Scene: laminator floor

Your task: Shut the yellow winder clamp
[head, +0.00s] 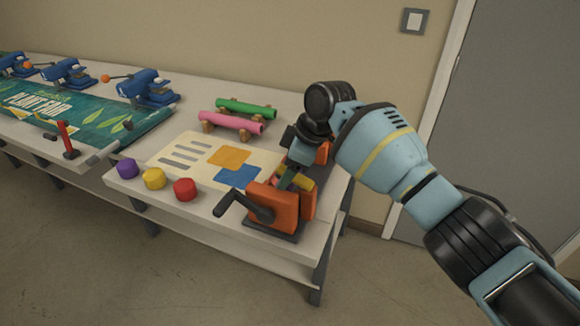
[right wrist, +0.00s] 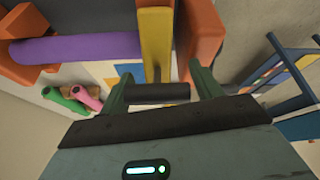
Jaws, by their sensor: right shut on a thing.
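The winder (head: 272,207) has orange end blocks and a black crank, at the right end of the table in the head view. Its yellow clamp (right wrist: 156,42) shows in the right wrist view as a flat yellow bar beside an orange block, with a dark crossbar handle (right wrist: 160,93) at its near end. My right gripper (right wrist: 160,82) is shut on this handle, one finger at each end. In the head view my right gripper (head: 289,172) is over the winder, and my arm hides much of the clamp. The clamp's exact angle is unclear. My left gripper is out of view.
A purple roll (right wrist: 80,50) lies in the winder. Purple (head: 127,168), yellow (head: 153,178) and red (head: 185,189) knobs line the table's front. Pink (head: 230,122) and green (head: 245,107) rolls rest behind a printed sheet (head: 200,158). A grey door (head: 510,120) stands right.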

